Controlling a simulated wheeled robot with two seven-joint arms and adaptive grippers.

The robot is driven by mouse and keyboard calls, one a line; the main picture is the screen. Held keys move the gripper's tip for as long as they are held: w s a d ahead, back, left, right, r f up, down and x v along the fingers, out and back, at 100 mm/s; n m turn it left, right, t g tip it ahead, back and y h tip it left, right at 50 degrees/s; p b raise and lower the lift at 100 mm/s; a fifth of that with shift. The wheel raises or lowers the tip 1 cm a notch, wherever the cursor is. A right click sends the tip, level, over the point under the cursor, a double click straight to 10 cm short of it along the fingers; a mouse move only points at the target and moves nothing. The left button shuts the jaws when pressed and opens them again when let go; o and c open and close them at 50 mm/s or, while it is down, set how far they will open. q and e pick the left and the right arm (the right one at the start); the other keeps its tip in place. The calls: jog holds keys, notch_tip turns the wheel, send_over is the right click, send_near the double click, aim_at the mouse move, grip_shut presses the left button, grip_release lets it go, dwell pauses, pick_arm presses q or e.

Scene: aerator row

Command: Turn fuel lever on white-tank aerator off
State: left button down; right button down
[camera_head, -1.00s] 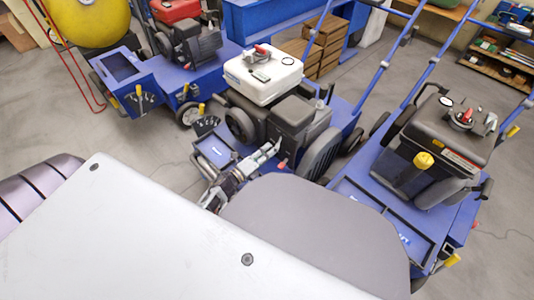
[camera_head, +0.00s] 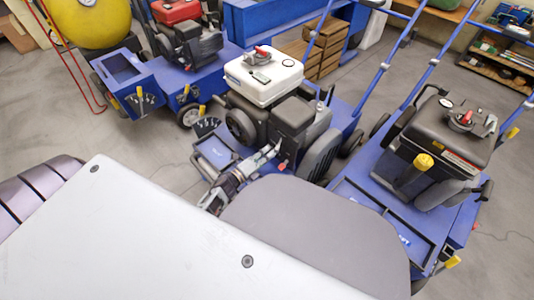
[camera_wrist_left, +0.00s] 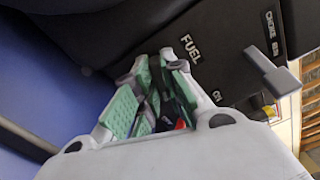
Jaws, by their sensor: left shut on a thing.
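The white-tank aerator (camera_head: 263,75) stands in the middle of the head view, with a black engine below its white tank. My left gripper (camera_head: 274,152) reaches to the near side of that engine. In the left wrist view the green-padded fingers (camera_wrist_left: 158,80) are closed together in front of a black panel (camera_wrist_left: 210,45) marked FUEL and ON. They are shut on the fuel lever, mostly hidden between them; a bit of red (camera_wrist_left: 181,124) shows there. A red tip (camera_head: 283,166) also shows beside the fingertips in the head view. My right gripper is not in view.
A grey choke lever (camera_wrist_left: 272,72) sticks out right of the fingers. A black-tank aerator (camera_head: 440,135) stands at right, and a red-tank one (camera_head: 180,30) at back left. The blue handlebars (camera_head: 385,65) rise behind. Grey floor (camera_head: 150,165) is free at left.

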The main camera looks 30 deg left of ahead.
pick_arm(q)
jog(key=shift+w+r+n+p, duration=0.1)
jog(key=shift+r+n+p, duration=0.05)
jog(key=shift+n+p, duration=1.65)
jog(key=shift+n, duration=0.1)
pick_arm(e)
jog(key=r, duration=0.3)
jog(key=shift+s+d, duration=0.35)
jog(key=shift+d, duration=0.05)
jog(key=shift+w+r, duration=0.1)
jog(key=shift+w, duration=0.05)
pick_arm(q)
jog(key=c, duration=1.5)
grip_release()
jog(key=shift+w+d, duration=0.1)
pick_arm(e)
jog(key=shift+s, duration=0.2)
